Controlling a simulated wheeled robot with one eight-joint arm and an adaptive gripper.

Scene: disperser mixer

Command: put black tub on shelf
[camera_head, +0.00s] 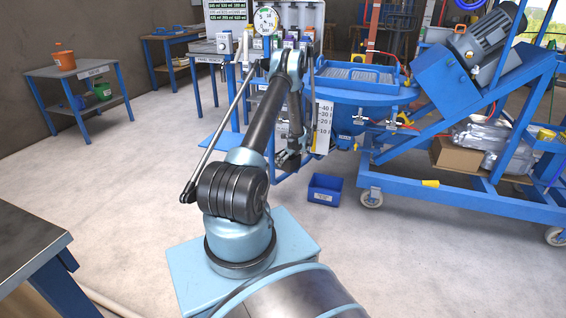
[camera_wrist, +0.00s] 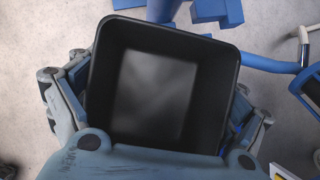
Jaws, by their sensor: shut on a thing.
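The black tub (camera_wrist: 155,95) fills the middle of the wrist view, its open top facing the camera and its inside empty. My gripper (camera_head: 290,160) is shut on the tub; in the wrist view its fingers show on both sides of it. A grey side table at the left has a lower shelf (camera_head: 88,117). I cannot tell which shelf the task names.
An orange bucket (camera_head: 64,58) stands on the side table and a green container (camera_head: 103,91) on its lower shelf. A blue bin (camera_head: 325,188) stands on the floor. The blue mixer frame (camera_head: 450,200) blocks the right.

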